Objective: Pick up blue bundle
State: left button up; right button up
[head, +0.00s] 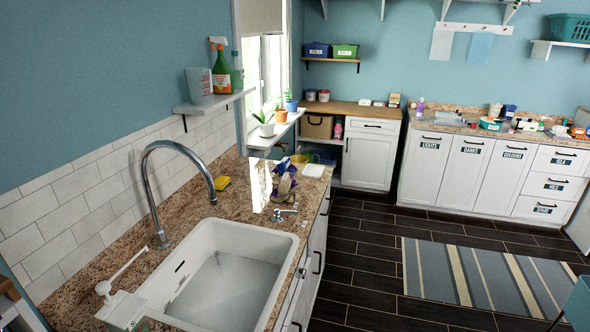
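I cannot make out a clear blue bundle in the head view. A small beige and purple item (284,187), perhaps gloves or a cloth, lies on the granite counter (236,200) behind the sink. A light blue cloth (478,49) hangs from the white wall rack, beside a paler one (441,45). A blue box (317,50) stands on the small wall shelf. Neither of my grippers shows in this view.
The white sink (222,280) with its tall faucet (160,190) is close in front. The dark floor (350,270) is open to the right, with a striped rug (480,280). Labelled white cabinets (470,170) stand at the back. A teal container (578,300) is at the right edge.

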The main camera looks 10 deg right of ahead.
aim_at(285, 165)
jog(key=i+l, duration=0.1)
jog(key=l, duration=0.4)
jog(key=i+l, duration=0.1)
jog(key=l, duration=0.35)
jog(key=i+l, duration=0.1)
jog(key=l, duration=0.4)
jog(key=i+l, duration=0.1)
jog(key=l, duration=0.35)
jog(key=i+l, duration=0.7)
jog(key=i, duration=0.15)
jog(key=i+l+u, duration=0.15)
jog(key=i+l, duration=0.6)
jog(key=i, duration=0.1)
